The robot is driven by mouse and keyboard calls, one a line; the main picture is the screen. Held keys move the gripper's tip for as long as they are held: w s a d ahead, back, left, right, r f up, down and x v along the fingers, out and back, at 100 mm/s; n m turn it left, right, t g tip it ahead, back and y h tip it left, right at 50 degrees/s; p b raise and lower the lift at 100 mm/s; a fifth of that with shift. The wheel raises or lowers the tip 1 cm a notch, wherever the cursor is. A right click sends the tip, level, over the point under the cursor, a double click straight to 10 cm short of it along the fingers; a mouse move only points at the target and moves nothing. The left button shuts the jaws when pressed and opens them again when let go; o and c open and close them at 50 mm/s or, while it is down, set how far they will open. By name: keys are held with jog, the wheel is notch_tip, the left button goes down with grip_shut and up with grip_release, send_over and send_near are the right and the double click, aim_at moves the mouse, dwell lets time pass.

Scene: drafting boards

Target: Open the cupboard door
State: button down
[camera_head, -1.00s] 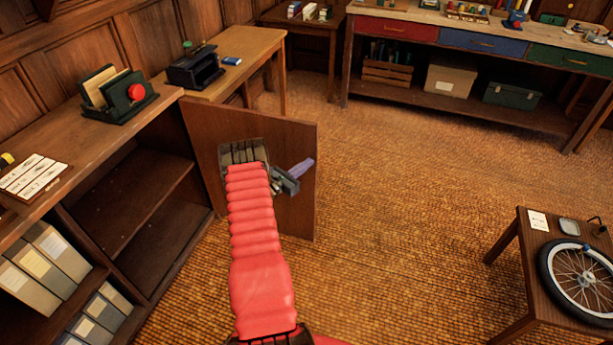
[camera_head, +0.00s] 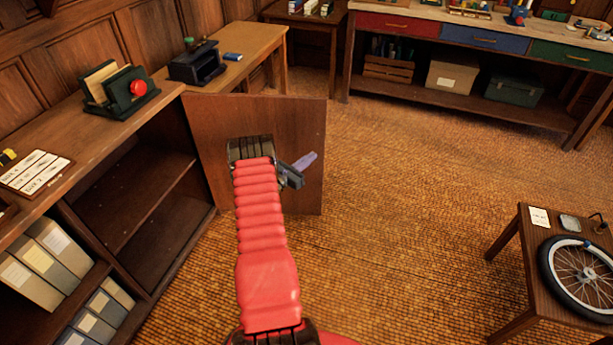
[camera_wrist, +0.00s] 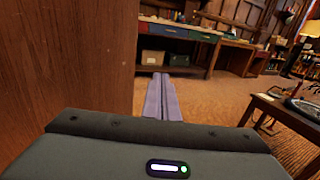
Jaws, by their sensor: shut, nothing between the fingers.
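The wooden cupboard door (camera_head: 305,130) stands swung wide open from the cupboard (camera_head: 140,190), hinged at its left edge. The cupboard's inside, with a shelf, shows plainly. My gripper (camera_head: 308,160) is in front of the door's inner face, near its free edge, with its purple fingers shut and empty. My red-sleeved arm hides part of the door. In the wrist view the door (camera_wrist: 75,60) fills the left side, and the shut fingers (camera_wrist: 163,95) point past its edge toward the room. I cannot tell whether the gripper touches the door.
Binders (camera_head: 45,260) stand in the compartment left of the open one. A letter holder (camera_head: 118,93) sits on the cupboard top. A small table with a wheel (camera_head: 580,275) stands at the right. The carpet between is clear.

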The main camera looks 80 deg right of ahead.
jog(key=s+a, duration=0.1)
jog(key=a, duration=1.2)
jog(key=shift+s, duration=0.3)
jog(key=w+a+r+m+g+y, duration=0.1)
jog(key=w+a+r+m, duration=0.15)
jog(key=r, duration=0.45)
jog(key=w+a+r+m+g+y, duration=0.1)
jog(key=w+a+r+m, duration=0.15)
jog(key=r, duration=0.35)
jog(key=w+a+r+m+t+y, duration=0.2)
jog(key=w+a+r+m+y, duration=0.35)
jog(key=a+r, duration=0.7)
jog(key=w+a+r+t+y, duration=0.1)
jog(key=a+r+t, duration=0.3)
jog(key=a, duration=1.1)
jog(key=w+a+r+m+t+y, duration=0.1)
jog(key=w+a+r+t+y, duration=0.1)
jog(key=a, duration=1.3)
jog(key=w+a+r+m+t+y, duration=0.1)
jog(key=a+r+t+y, duration=0.4)
jog(key=a, duration=1.1)
jog(key=t, duration=0.2)
jog(key=shift+w+r+t, duration=0.15)
jog(key=shift+r+t, duration=0.15)
jog(key=shift+t, duration=0.1)
jog(key=shift+d+y, duration=0.1)
jog(key=shift+y, duration=0.15)
